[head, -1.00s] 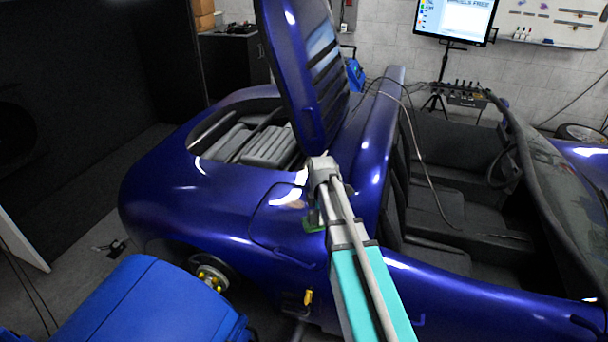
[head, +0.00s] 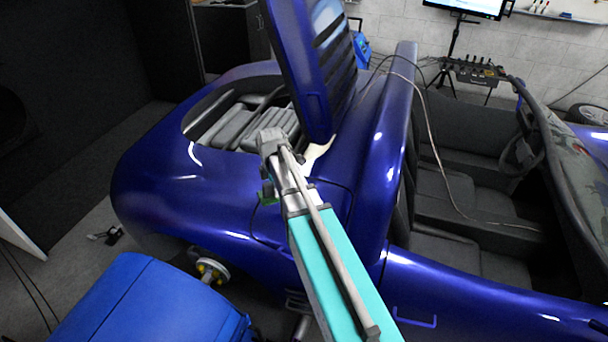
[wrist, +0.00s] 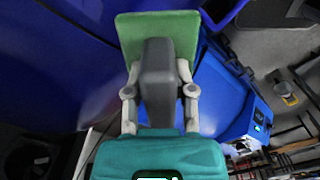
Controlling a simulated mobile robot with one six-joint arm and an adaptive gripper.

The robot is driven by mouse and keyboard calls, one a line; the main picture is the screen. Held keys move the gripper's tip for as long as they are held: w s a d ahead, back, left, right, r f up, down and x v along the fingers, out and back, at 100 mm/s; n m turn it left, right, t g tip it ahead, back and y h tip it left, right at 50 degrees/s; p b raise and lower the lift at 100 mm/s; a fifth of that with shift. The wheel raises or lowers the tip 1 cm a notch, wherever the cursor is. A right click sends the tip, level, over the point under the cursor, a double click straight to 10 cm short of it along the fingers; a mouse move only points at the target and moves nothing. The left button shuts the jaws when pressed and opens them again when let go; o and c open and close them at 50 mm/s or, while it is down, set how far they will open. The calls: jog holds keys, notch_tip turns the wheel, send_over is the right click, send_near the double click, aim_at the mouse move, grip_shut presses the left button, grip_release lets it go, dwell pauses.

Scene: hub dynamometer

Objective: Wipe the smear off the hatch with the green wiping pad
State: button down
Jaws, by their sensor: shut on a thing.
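The green wiping pad (wrist: 185,30) shows at the top of the wrist view, with a grey block (wrist: 158,85) on its near side. My gripper (wrist: 160,92) is shut on this block, one finger on each side. In the head view a sliver of the pad (head: 267,193) shows below my gripper (head: 268,178), over the blue car's rear side. The outlined hatch panel (head: 305,228) on the car body is partly hidden by my arm. A pale patch (head: 319,155) lies beside the raised lid; I cannot tell whether it is smear or reflection. Pad contact is unclear.
The raised louvred lid (head: 305,65) stands close behind my gripper. The engine bay (head: 235,125) is open to its left. A bare wheel hub (head: 210,268) and a blue machine (head: 145,305) are at lower left. The open cockpit (head: 460,200) is at right.

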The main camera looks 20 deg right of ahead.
jog(key=shift+d, duration=0.15)
jog(key=shift+d, duration=0.2)
jog(key=w+d+f+b, duration=0.2)
jog(key=d, duration=1)
jog(key=shift+d, duration=0.15)
jog(key=shift+f, duration=0.2)
